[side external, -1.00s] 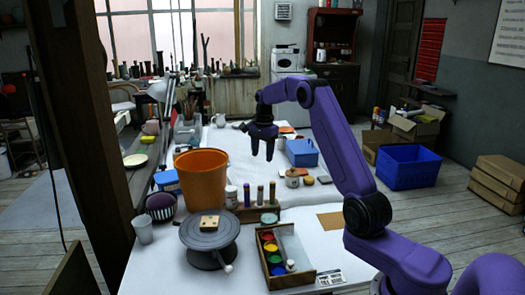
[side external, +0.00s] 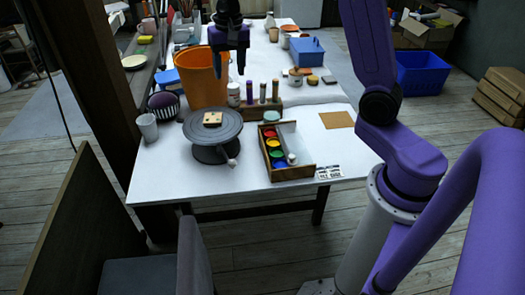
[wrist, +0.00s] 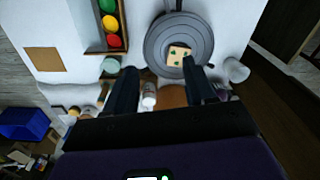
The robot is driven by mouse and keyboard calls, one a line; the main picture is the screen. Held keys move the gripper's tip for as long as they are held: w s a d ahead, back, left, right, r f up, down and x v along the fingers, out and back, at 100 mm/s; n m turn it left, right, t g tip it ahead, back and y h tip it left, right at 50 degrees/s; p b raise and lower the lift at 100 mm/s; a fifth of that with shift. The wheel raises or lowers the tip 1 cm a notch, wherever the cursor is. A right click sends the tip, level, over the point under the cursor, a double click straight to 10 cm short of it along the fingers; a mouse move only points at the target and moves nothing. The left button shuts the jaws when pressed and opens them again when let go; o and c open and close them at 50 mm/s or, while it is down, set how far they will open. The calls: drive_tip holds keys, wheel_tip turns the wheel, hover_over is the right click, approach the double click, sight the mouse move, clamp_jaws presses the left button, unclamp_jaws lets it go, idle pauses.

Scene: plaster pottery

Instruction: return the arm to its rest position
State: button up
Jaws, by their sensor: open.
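My gripper (side external: 229,75) hangs pointing down in front of the orange bucket (side external: 190,82) in the side view, above the white table (side external: 330,100). Its two fingers stand apart with nothing between them. In the wrist view, the open fingers of my gripper (wrist: 160,68) show dark on either side, with the table beyond them. A grey turntable (wrist: 158,42) with a small tan block (wrist: 178,55) on it lies beyond the fingertips. My purple arm reaches in from the right.
A wooden paint box (side external: 290,172) stands right of the turntable, near the front edge. A grey cup (side external: 148,127) and a striped round pot (side external: 163,105) stand on the left. A small bottle (wrist: 149,95) shows between the fingers. A chair (side external: 193,258) stands before the table.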

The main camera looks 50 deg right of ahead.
drive_tip(key=s+a+n, duration=0.5)
drive_tip(key=s+a, duration=0.1)
drive_tip(key=s, duration=0.2)
drive_tip(key=s+a+f+n, duration=0.1)
drive_tip(key=s+f+n, duration=0.2)
drive_tip(key=s+n, duration=1)
drive_tip(key=s, duration=1.2)
drive_tip(key=shift+s+n+g, duration=0.3)
drive_tip(key=shift+s+n, duration=0.05)
drive_tip(key=shift+n, duration=0.05)
drive_tip(key=shift+r, duration=0.1)
